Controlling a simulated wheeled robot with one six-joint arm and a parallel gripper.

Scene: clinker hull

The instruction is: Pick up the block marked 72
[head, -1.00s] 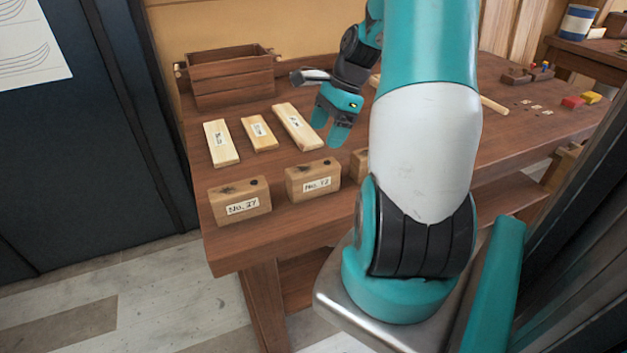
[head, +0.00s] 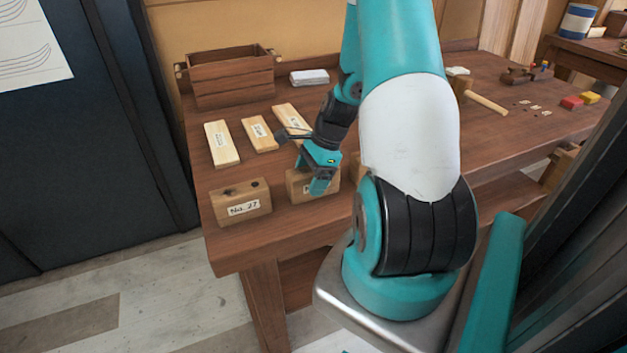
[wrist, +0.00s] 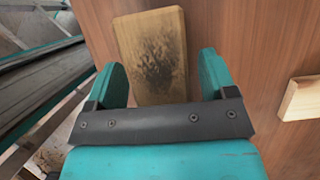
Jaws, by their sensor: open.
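A wooden block (head: 299,184) stands near the bench's front edge, second from the left. Its label is mostly covered by my gripper now; a second ago it read "No. 12" or "No. 72", too small to be sure. My gripper (head: 319,187) is at this block, open. In the wrist view, the block's darkly smudged top (wrist: 153,50) lies between and beyond the two teal fingers of my gripper (wrist: 162,75). The fingers do not appear to pinch it. The block marked "No. 27" (head: 241,203) stands to the left. A third block (head: 356,167) is mostly hidden behind my arm.
Three labelled pale boards (head: 221,144) lie behind the blocks; a pale piece (wrist: 302,98) shows in the wrist view. A wooden crate (head: 232,81) and a white stack (head: 309,77) stand at the back. A mallet (head: 486,101) lies right of my arm.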

